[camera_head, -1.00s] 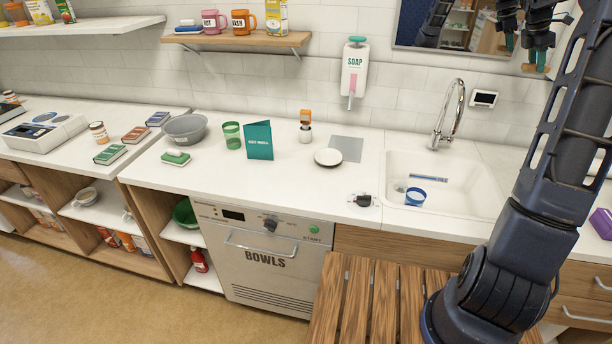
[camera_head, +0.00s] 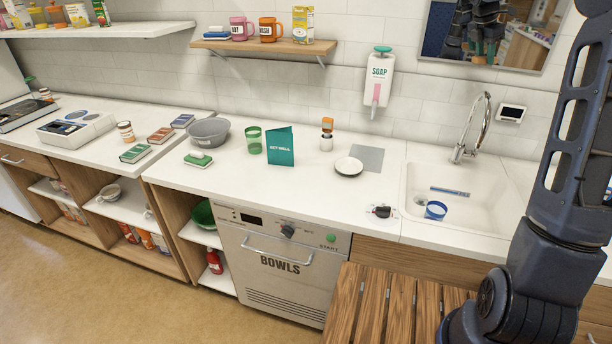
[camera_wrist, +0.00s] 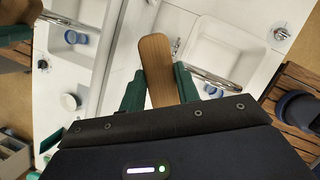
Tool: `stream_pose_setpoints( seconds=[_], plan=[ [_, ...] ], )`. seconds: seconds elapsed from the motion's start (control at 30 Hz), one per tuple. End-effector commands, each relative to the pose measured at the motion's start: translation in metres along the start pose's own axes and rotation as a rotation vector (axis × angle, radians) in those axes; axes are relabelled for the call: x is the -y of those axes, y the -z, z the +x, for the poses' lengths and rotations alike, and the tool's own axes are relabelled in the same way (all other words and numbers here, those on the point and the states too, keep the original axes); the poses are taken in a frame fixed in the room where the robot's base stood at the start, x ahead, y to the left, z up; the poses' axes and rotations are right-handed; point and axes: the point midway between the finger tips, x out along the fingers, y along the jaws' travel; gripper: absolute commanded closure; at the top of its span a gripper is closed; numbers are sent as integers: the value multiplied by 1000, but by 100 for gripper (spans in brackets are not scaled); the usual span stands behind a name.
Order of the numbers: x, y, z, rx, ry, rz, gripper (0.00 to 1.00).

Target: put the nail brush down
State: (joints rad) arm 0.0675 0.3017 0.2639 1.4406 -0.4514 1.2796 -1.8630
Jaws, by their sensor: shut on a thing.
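In the wrist view my gripper (camera_wrist: 159,86) is shut on a long brown wooden piece with a rounded end, taken to be the nail brush (camera_wrist: 154,62). Its green fingers press on both sides. Its bristles are hidden from this side. It is in the air, with the counter and sink beyond it. In the head view my gripper shows only as a small reflection in the mirror. The white sink (camera_head: 418,190) holds a blue cup (camera_head: 436,210) and a blue strip (camera_head: 450,191). The white counter (camera_head: 300,190) runs left of the sink.
On the counter stand a white dish (camera_head: 348,166), a grey square (camera_head: 368,157), a small orange-topped bottle (camera_head: 327,134), a teal card (camera_head: 280,147), a green cup (camera_head: 254,141), a grey bowl (camera_head: 208,131) and a black knob (camera_head: 382,212). The tap (camera_head: 478,128) rises behind the sink. The counter's front middle is clear.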

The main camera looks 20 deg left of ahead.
Motion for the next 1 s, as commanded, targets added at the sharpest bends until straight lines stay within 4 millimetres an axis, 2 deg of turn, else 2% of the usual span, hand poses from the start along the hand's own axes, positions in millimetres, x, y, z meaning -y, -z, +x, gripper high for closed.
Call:
stream_pose_setpoints(
  seconds=[0.03, 0.2, 0.5, 0.77, 1.0],
  plan=[
    [-11, 21, -9, 0, -14, -34, 91],
    [-39, 85, -34, -1, -56, -137, 91],
    [-71, 204, -83, -2, -132, -323, 91],
    [-79, 309, -126, -1, -198, -487, 91],
    [-70, 407, -165, 1, -259, -638, 91]
  ],
)
